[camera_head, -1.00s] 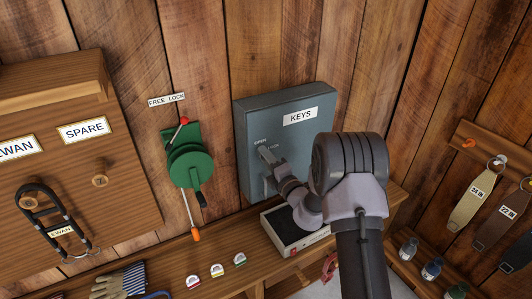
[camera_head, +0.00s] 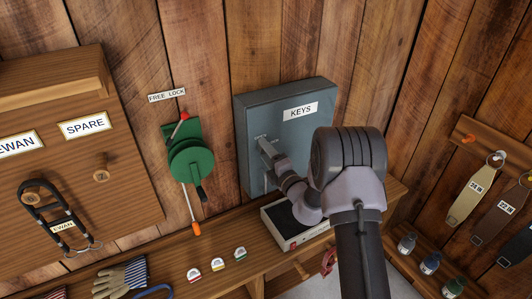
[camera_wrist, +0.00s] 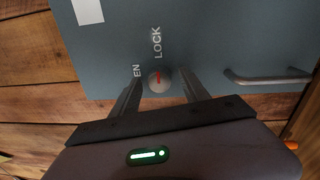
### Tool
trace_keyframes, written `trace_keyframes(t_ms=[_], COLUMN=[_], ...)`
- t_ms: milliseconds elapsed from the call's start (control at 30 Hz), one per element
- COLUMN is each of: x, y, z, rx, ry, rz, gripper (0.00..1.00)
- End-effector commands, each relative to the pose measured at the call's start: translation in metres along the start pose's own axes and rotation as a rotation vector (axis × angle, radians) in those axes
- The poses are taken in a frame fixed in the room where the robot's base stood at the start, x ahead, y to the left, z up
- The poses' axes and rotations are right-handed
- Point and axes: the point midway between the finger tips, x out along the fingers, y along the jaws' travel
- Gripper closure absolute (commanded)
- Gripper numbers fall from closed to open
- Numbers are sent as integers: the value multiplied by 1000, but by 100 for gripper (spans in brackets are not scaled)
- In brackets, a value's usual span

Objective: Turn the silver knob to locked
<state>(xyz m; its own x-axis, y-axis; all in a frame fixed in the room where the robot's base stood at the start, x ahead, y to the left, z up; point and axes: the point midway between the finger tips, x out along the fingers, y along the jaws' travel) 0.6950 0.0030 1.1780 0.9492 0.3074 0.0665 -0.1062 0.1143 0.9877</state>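The silver knob (camera_wrist: 161,86) is round with a red mark on its face, on the front of the grey key cabinet (camera_head: 290,98). In the wrist view the word LOCK stands just above it, and the letters EN of a partly hidden word are at its upper left. The red mark sits on the knob's upper half, near the LOCK side. My gripper (camera_wrist: 160,80) is at the knob, one finger on each side, with narrow gaps that appear to remain. In the head view my gripper (camera_head: 267,151) hides the knob.
A cabinet handle (camera_wrist: 268,78) is right of the knob in the wrist view. Below the cabinet, an open box (camera_head: 288,246) sits on the wooden shelf. A green lever device (camera_head: 190,165) hangs on the wall to the left. Tagged straps (camera_head: 467,202) hang at right.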

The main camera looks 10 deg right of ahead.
Motion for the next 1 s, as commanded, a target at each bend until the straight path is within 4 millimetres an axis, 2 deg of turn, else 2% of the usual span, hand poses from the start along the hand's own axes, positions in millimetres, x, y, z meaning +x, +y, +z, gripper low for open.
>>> trace_keyframes(t_ms=[167, 267, 500, 700, 833, 1000], x=[-6, -24, -102, -154, -170, -175], y=[0, 0, -2, -2, -1, 0], z=[0, 1, 1, 1, 0, 0], rx=[1, 1, 3, 2, 1, 0], ry=[0, -1, -4, -4, -1, -1], rz=[-1, -2, -4, -2, -1, 1], gripper=[47, 47, 47, 47, 47, 47])
